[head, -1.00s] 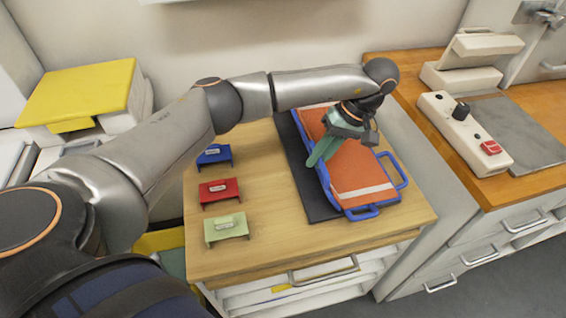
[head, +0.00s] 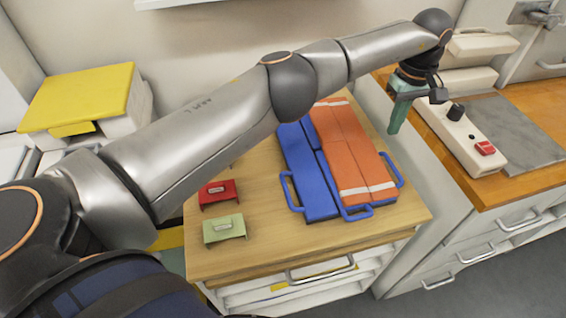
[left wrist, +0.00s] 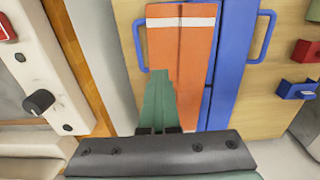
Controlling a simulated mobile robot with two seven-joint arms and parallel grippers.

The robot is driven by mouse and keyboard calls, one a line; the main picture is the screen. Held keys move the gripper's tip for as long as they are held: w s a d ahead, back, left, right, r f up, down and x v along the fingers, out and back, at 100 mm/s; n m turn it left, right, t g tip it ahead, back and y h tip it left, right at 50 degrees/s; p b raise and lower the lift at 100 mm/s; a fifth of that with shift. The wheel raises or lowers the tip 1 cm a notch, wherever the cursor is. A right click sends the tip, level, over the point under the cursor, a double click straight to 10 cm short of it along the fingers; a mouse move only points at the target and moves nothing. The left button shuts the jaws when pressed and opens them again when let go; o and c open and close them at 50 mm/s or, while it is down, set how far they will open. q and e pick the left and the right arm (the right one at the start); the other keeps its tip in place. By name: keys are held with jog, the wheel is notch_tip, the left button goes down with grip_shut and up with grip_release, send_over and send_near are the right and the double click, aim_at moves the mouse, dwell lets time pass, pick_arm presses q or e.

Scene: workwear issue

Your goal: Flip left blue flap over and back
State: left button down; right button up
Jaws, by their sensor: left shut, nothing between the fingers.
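The left blue flap (head: 308,170) lies flat on the left side of the garment, blue face up, with a blue handle (head: 290,192) at its left edge. Beside it lies the orange panel (head: 350,150) with white stripes at its ends and a seam along its middle. The panel has blue handles at its right and front edges. My left gripper (head: 393,131) is shut and empty, fingers down, to the right of the garment and apart from it. My right gripper is out of view.
A red block (head: 218,192) and a green block (head: 223,228) stand on the wooden top left of the garment. A blue block shows in the left wrist view (left wrist: 297,89). A beige box with a black knob (head: 460,132) stands on the right counter, near my gripper.

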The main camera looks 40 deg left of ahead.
pick_arm(q)
jog(key=s+a+f+b, duration=0.1)
jog(key=s+a+f, duration=0.2)
jog(key=s+a+f+b, duration=0.1)
jog(key=s+a+f, duration=0.1)
jog(key=s+f, duration=0.1)
jog(key=shift+s+a+f, duration=0.25)
jog(key=shift+a, duration=0.15)
jog(key=shift+s+a+f, duration=0.15)
jog(key=shift+s, duration=0.15)
jog(key=shift+a, duration=0.1)
dwell(0.6)
jog(key=c, duration=1.5)
grip_release()
jog(key=shift+c, duration=0.2)
jog(key=o, duration=0.5)
jog(key=shift+c, duration=0.2)
notch_tip(320, 180, up, 8)
jog(key=p, duration=0.4)
